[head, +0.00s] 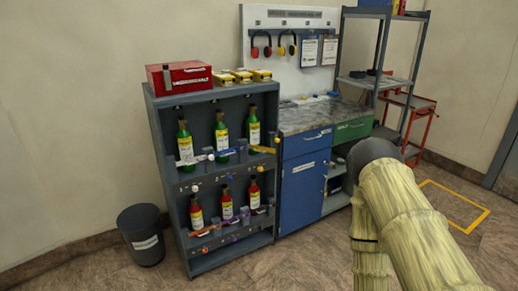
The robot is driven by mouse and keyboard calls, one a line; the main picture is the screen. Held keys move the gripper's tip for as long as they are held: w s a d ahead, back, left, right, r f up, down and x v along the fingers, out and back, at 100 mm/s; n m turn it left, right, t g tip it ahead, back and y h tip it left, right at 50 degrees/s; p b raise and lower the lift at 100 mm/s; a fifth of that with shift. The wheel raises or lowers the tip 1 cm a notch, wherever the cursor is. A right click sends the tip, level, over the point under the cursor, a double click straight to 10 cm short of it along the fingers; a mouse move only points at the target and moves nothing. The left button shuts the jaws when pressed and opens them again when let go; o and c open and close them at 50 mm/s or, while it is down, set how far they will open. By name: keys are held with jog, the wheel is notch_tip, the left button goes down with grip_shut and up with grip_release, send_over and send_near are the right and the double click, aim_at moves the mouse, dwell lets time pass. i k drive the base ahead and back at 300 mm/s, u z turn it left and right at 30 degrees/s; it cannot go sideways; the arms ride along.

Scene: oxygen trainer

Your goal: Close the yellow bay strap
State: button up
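A dark grey rack (166,160) stands left of centre in the head view, with green bottles on its upper shelf and red ones on its lower shelf. The yellow strap (264,150) shows at the upper right bay, below the right green bottle (254,130). It seems to stick out to the right, apart from the bottle's body; its end and latch are too small to make out. My arm covers the right foreground. My gripper is not in view.
Other bays carry a white strap (193,159), a blue one, an orange one and a purple one. A red toolbox (182,77) stands on the rack. A dark bin (143,236) is left of it, a blue cabinet (303,185) right of it. The front floor is clear.

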aim_at(257, 148)
jog(key=u, duration=0.75)
jog(key=i, duration=0.95)
jog(key=u, duration=0.1)
